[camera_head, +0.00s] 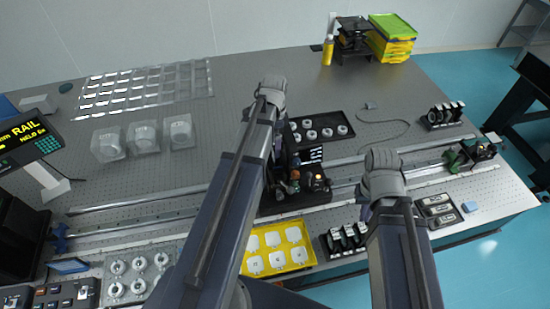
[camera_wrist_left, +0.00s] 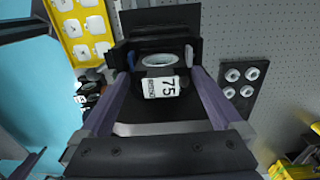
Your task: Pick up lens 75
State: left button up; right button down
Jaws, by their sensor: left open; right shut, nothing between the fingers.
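Lens 75 (camera_wrist_left: 161,87) is a dark mount with a white label reading 75 and a round glass opening, in the left wrist view. My left gripper (camera_wrist_left: 160,58) is open, with one purple finger on either side of the lens mount. I cannot tell whether the fingers touch it. In the head view my left forearm and the dark equipment around it hide the lens and the fingertips. My right gripper (camera_head: 366,212) is shut and empty, mostly hidden behind my right arm, above the front part of the table.
A yellow tray (camera_head: 241,265) with white pieces and several black-mounted optics (camera_head: 344,240) stand at the front. A dark tray (camera_head: 344,118) with round white parts lies behind. Long rails (camera_head: 130,202) cross the table. The table's back middle is clear.

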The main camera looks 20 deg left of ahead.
pick_arm(q)
notch_tip(320, 180, down, 4)
jog(key=b, duration=0.3)
jog(key=shift+w+f+b, duration=0.1)
jog(key=shift+f+b, duration=0.05)
jog(key=shift+b, duration=0.15)
jog(key=shift+d, duration=0.1)
jog(key=c, duration=1.3)
jog(key=shift+o, duration=0.2)
notch_tip(320, 180, up, 10)
jog(key=p, duration=1)
